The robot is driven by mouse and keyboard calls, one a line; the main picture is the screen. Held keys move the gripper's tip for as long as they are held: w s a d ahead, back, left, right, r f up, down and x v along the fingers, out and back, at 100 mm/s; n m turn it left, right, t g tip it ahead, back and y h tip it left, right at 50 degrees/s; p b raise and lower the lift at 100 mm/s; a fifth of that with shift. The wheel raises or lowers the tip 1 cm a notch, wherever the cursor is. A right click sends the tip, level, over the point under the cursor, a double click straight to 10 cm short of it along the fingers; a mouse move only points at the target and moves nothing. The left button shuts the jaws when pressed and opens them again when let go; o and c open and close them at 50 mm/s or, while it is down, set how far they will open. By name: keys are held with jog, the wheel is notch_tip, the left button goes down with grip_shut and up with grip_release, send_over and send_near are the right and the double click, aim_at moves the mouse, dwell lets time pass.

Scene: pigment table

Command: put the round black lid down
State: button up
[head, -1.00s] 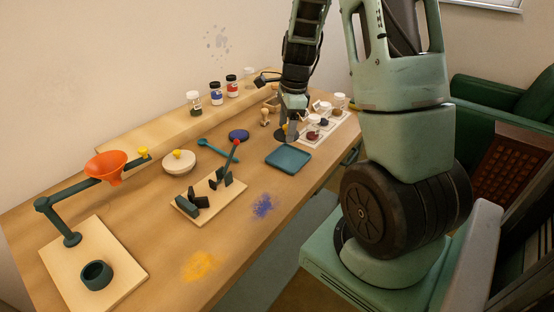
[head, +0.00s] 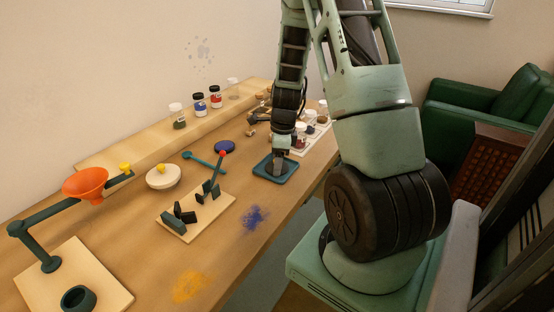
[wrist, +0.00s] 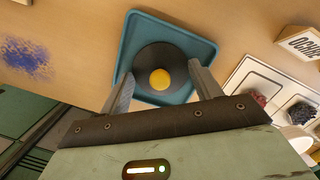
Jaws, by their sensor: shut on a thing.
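The round black lid (wrist: 150,58) with a yellow knob (wrist: 160,79) shows in the wrist view between the two fingers of my gripper (wrist: 161,70). My gripper is shut on the lid. The lid is over the inside of the teal square tray (wrist: 205,43), within its rim. In the head view my gripper (head: 279,164) is low over the tray (head: 262,175), and the lid is mostly hidden. I cannot tell whether the lid touches the tray floor.
A white rack (wrist: 253,75) of small pots stands right of the tray in the wrist view. In the head view, a wooden stand (head: 180,228) with dark blocks and a red-tipped tool is left of the tray, beside blue powder (head: 255,217). Jars (head: 199,102) line the back shelf.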

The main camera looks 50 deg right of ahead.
jog(key=o, duration=0.7)
notch_tip(320, 180, up, 12)
jog(key=s, duration=0.1)
jog(key=a+r+n+y, duration=0.1)
jog(key=a+r+n, duration=0.2)
jog(key=a+n, duration=1.7)
jog(key=s+a+n, duration=0.5)
jog(key=a, duration=0.2)
jog(key=s+a+r+n, duration=0.1)
jog(key=s+a+n, duration=0.4)
jog(key=a, duration=0.2)
jog(key=s+a+n+g+h, duration=0.1)
jog(key=s+a+n, duration=0.5)
jog(key=shift+a+r, duration=0.15)
jog(key=shift+a, duration=0.25)
